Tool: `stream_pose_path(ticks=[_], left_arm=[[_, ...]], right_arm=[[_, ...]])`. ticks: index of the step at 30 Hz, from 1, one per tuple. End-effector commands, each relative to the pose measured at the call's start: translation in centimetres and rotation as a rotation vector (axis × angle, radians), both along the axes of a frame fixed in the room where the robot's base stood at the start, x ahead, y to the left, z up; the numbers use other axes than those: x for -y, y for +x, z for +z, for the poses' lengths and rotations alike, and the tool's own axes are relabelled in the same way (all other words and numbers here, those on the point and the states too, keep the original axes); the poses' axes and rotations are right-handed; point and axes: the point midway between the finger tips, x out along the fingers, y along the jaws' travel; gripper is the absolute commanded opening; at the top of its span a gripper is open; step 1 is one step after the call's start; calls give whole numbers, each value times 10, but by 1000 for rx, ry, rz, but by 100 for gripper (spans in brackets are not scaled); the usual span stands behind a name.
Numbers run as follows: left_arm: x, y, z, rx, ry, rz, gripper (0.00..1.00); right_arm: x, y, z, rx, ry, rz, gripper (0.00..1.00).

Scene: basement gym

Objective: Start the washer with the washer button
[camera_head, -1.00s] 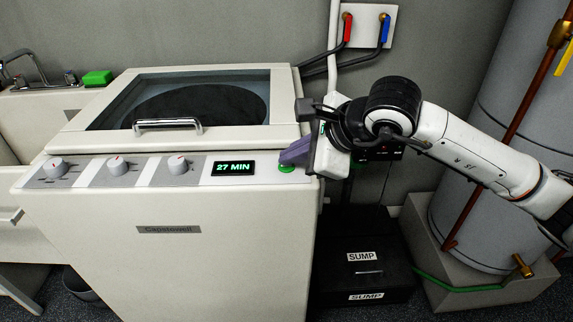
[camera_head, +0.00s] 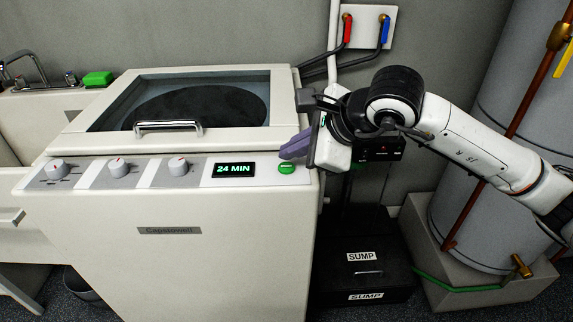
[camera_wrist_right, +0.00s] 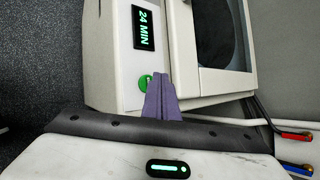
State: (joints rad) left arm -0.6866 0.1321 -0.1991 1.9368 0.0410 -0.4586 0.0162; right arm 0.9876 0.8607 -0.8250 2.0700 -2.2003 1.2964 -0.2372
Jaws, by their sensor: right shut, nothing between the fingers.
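The washer (camera_head: 170,250) is a cream top-loader with a glass lid, which is closed. Its display (camera_head: 233,169) is lit and reads 24 MIN. The round green washer button (camera_head: 287,169) sits right of the display at the panel's right end. My right gripper (camera_head: 284,153) has purple fingers, shut and empty, just above and behind the button, with the button uncovered in the head view. In the right wrist view the shut fingers (camera_wrist_right: 162,78) partly overlap the green button (camera_wrist_right: 145,83). My left gripper is not in view.
Three knobs (camera_head: 119,168) line the panel's left part. A lid handle (camera_head: 168,126) stands up at the lid's front. A black sump box (camera_head: 362,255) and a grey tank (camera_head: 480,130) are to the right. A green sponge (camera_head: 97,79) lies by the sink at the left.

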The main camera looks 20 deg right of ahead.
Motion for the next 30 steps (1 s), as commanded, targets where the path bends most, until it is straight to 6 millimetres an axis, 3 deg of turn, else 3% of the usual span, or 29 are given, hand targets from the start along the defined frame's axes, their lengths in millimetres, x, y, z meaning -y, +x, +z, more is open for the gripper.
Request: stream_pose_path(ticks=[14,30], left_arm=[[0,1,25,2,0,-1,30],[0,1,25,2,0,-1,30]], right_arm=[[0,0,47,2,1,1,0],[0,0,48,0,1,1,0]])
